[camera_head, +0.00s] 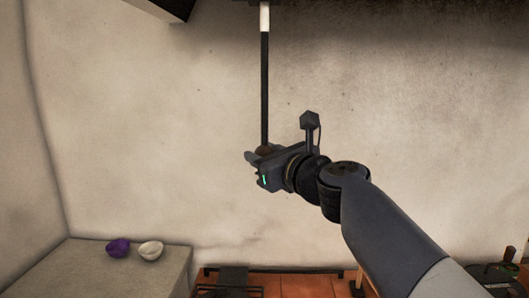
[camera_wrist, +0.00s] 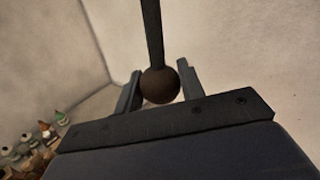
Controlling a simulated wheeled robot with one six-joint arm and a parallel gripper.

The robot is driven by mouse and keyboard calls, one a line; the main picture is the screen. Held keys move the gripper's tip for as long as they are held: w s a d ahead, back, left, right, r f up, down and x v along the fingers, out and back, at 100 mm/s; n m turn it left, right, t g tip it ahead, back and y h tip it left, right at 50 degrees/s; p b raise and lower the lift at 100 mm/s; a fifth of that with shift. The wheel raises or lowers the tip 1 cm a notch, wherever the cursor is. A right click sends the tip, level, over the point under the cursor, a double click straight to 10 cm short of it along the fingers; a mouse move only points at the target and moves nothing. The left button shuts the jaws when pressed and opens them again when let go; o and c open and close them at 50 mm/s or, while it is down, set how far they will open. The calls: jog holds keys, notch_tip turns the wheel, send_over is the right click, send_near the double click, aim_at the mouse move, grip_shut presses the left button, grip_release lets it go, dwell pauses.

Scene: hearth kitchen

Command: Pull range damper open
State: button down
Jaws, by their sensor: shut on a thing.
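The range damper pull is a dark vertical rod (camera_head: 265,90) with a white section at its top, hanging in front of the plaster wall. A round brown knob (camera_wrist: 160,86) sits at its lower end. My gripper (camera_head: 257,156) is at this lower end, shut on the knob. In the wrist view the knob lies between the two fingers of my gripper (camera_wrist: 159,88), with the rod rising out of it. In the head view the gripper hides most of the knob. The upper end of the rod runs out of the picture.
A pale ledge (camera_head: 95,272) at lower left bears a purple bowl (camera_head: 118,248) and a white bowl (camera_head: 151,250). An orange tiled surface (camera_head: 290,286) lies below, with a dark rail along its back. Several small items show at lower left in the wrist view.

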jog(key=shift+f, duration=0.95)
jog(key=c, duration=1.3)
grip_release()
jog(key=shift+f, duration=0.1)
jog(key=o, duration=0.4)
jog(key=shift+s+d+r, duration=0.1)
jog(key=shift+r, duration=0.1)
jog(key=shift+s+d+b, duration=0.15)
jog(key=shift+s+b, duration=0.1)
jog(key=shift+b, duration=0.05)
jog(key=b+v, duration=0.1)
jog(key=v, duration=0.9)
